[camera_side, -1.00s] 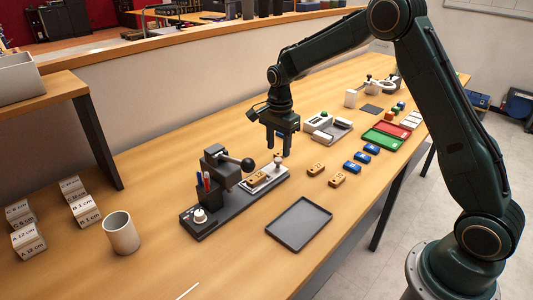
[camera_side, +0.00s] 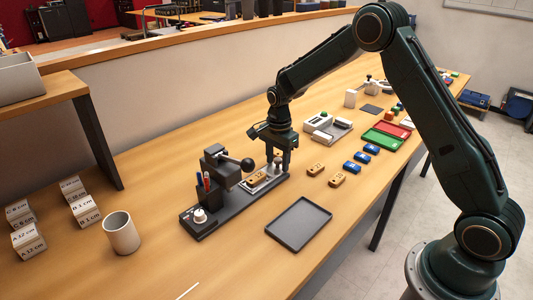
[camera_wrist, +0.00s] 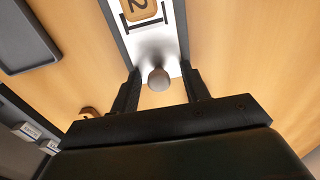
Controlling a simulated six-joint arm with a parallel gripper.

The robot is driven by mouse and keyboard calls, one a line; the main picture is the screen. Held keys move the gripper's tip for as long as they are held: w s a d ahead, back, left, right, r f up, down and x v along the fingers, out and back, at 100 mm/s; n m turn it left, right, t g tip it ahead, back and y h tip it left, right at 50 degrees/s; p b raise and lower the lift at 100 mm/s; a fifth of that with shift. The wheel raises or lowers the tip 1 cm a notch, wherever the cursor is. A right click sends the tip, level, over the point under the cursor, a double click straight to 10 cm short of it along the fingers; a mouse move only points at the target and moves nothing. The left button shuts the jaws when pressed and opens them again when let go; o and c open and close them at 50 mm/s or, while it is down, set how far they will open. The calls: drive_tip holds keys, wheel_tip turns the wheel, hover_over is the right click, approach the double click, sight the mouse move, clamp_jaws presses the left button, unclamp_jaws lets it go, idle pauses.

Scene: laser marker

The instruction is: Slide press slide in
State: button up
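The press (camera_side: 216,168) is a dark stand with a black ball-ended lever, on a long dark base (camera_side: 205,229). Its light slide (camera_side: 254,187) extends out to the right of the press and carries a wooden block (camera_side: 257,178). The block, marked 2, also shows in the wrist view (camera_wrist: 140,8). The slide's round knob (camera_wrist: 158,79) stands between the fingers of my gripper (camera_wrist: 161,85), with a gap on each side. My gripper (camera_side: 279,168) is open, low over the slide's outer end; its fingers partly hide the knob in the side view.
An empty dark tray (camera_side: 299,222) lies in front of the press. Two wooden blocks (camera_side: 337,180) and several blue blocks (camera_side: 362,158) lie to the right. Green (camera_side: 381,139) and red trays lie farther back.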

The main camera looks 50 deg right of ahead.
sight(262, 174)
drive_tip(key=shift+s+f, duration=0.15)
drive_tip(key=shift+f, duration=0.2)
drive_tip(key=c, duration=0.4)
drive_tip(key=shift+c, duration=0.3)
drive_tip(key=shift+a, duration=3.7)
drive_tip(key=shift+c, duration=0.2)
drive_tip(key=o, duration=0.6)
drive_tip(key=shift+d, duration=0.1)
drive_tip(key=shift+r, duration=0.1)
